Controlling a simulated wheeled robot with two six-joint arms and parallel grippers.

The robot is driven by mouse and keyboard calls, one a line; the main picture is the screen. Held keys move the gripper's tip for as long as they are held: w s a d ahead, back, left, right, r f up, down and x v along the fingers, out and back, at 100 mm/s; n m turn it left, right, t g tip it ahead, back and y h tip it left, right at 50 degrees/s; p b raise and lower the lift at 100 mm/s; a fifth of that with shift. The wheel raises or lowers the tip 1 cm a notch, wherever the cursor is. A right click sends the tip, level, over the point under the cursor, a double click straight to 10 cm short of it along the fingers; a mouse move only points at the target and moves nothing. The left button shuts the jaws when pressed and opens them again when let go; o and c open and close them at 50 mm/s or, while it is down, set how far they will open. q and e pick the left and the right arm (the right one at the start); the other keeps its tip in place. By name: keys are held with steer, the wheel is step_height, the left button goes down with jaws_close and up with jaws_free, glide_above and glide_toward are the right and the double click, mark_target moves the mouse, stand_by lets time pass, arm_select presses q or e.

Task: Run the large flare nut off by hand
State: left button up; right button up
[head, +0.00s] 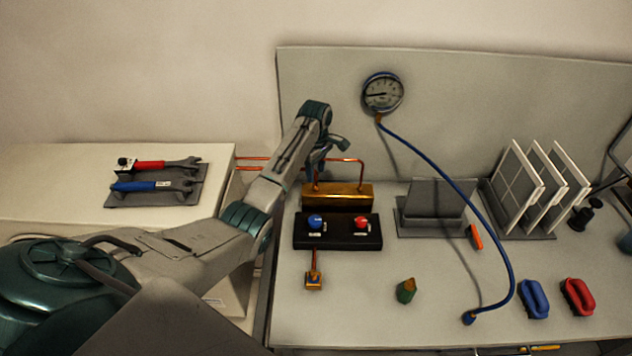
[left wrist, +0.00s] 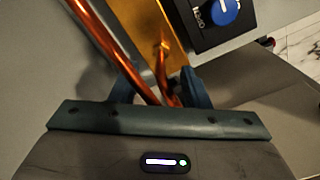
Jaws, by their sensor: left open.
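My left gripper (head: 318,172) is open at the left end of the brass block (head: 345,195), behind the black valve panel. In the left wrist view the open fingers (left wrist: 157,92) stand on either side of copper tubing (left wrist: 118,58). The brass block (left wrist: 145,22) also shows there, with a small copper-coloured stub (left wrist: 164,55) near it. I cannot make out the large flare nut clearly; the gripper and tubing cover that area. My right gripper is not in view.
The black panel (head: 345,243) with blue and red knobs stands just in front of the block. A blue hose (head: 470,190) runs from the gauge (head: 382,92) to the bench. Red and blue wrenches (head: 150,187) lie at left.

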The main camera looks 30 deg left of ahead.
arm_select(q)
step_height(320, 180, up, 4)
steer(key=shift+r+b, duration=0.2)
steer(key=shift+b, duration=0.5)
steer(key=shift+r, duration=0.65)
